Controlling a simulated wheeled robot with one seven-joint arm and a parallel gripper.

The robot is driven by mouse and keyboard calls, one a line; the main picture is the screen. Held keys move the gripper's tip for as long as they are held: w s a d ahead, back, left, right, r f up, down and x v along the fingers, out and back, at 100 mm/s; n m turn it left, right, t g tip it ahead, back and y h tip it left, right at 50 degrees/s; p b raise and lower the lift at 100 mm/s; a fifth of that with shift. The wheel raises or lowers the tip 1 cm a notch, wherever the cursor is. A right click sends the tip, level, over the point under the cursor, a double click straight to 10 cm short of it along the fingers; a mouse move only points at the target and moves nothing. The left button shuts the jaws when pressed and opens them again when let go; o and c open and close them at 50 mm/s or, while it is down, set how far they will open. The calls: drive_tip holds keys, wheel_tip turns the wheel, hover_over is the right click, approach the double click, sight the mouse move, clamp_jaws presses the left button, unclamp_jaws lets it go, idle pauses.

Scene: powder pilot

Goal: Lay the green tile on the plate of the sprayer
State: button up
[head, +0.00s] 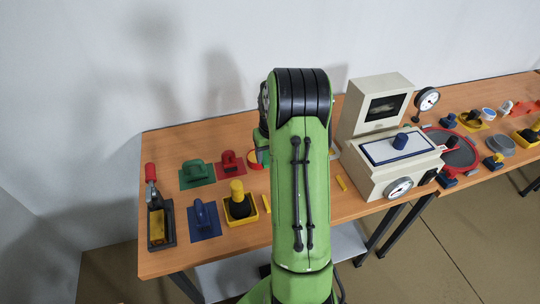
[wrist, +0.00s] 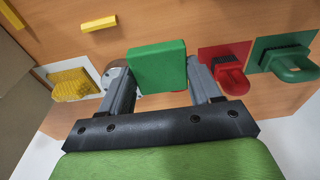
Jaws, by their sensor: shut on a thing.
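The green tile (wrist: 157,67) is a flat square block held between the two fingers of my gripper (wrist: 160,80) in the wrist view. My gripper is shut on it, one finger at each side. In the head view my green arm hides the gripper and the tile. A beige machine (head: 370,178) stands to the right of my arm, with a dial on its front. Its top bears a white plate (head: 384,154) edged in blue, with a blue knob standing on it. I cannot tell for sure whether this machine is the sprayer.
On the left of the wooden table (head: 160,140) lie green (head: 198,172), red (head: 229,164) and blue (head: 203,220) handled tools, a yellow-and-black one (head: 239,203) and a dark tray (head: 168,228). A red round tray (head: 470,158) stands right.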

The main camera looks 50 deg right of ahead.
wheel_tip(320, 180, down, 9)
drive_tip(key=shift+s+f+b, duration=0.1)
drive_tip(key=shift+f+b, duration=0.1)
drive_tip(key=shift+b, duration=0.3)
drive_tip(key=shift+f, duration=0.2)
drive_tip(key=o, duration=1.2)
